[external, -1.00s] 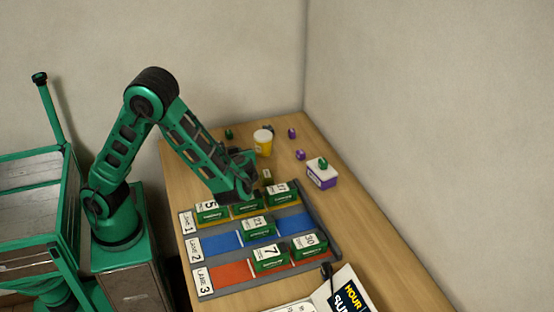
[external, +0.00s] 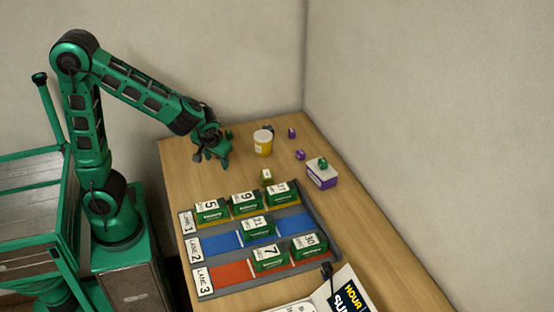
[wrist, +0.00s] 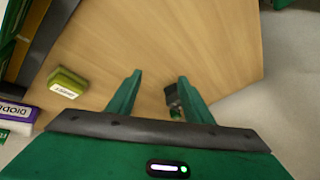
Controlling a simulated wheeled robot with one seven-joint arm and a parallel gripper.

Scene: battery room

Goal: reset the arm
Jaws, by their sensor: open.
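My gripper (external: 212,160) is open and empty above the back left part of the wooden table (external: 185,168). In the wrist view its two green fingers (wrist: 155,100) stand apart with bare wood between them, and a small dark object shows just beyond the right finger. My arm is raised and bent at the elbow, clear of the lane tray (external: 205,244). The tray holds green battery blocks: three in lane 1, one marked 21 (external: 258,229) in lane 2, and those marked 7 (external: 270,258) and 30 (external: 309,246) in lane 3.
A purple-and-white box (external: 322,175) with a green piece on top is farther right. A small olive block (external: 267,177) sits behind the tray; it also shows in the wrist view (wrist: 68,82). Walls border the back and right.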

